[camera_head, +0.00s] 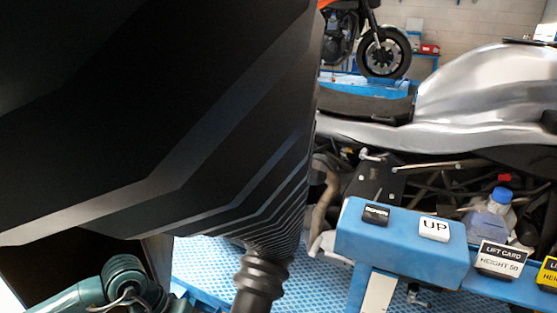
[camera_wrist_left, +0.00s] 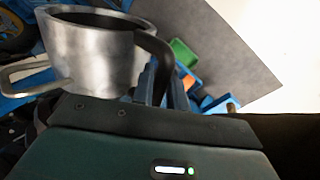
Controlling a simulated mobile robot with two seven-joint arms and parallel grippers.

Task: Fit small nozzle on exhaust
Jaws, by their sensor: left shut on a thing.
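In the left wrist view, a silver cup-shaped piece (camera_wrist_left: 95,50) with an open top appears to be the small nozzle. A dark curved handle (camera_wrist_left: 155,55) runs down its right side to the fingers. My left gripper (camera_wrist_left: 165,88) is shut on this handle; the grip itself is partly hidden. The left gripper and nozzle do not show in the head view. There, a curved brownish pipe (camera_head: 322,195), apparently part of the exhaust, shows beside the silver motorcycle (camera_head: 470,95). The exhaust's open end cannot be made out. My right gripper is in neither view.
A large black striped shape (camera_head: 190,120) with a ribbed neck (camera_head: 262,270) blocks much of the head view. A blue lift control box (camera_head: 390,260) marked UP stands at the right. A blue-capped bottle (camera_head: 492,218) is behind it. Green and orange bins (camera_wrist_left: 184,52) show in the wrist view.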

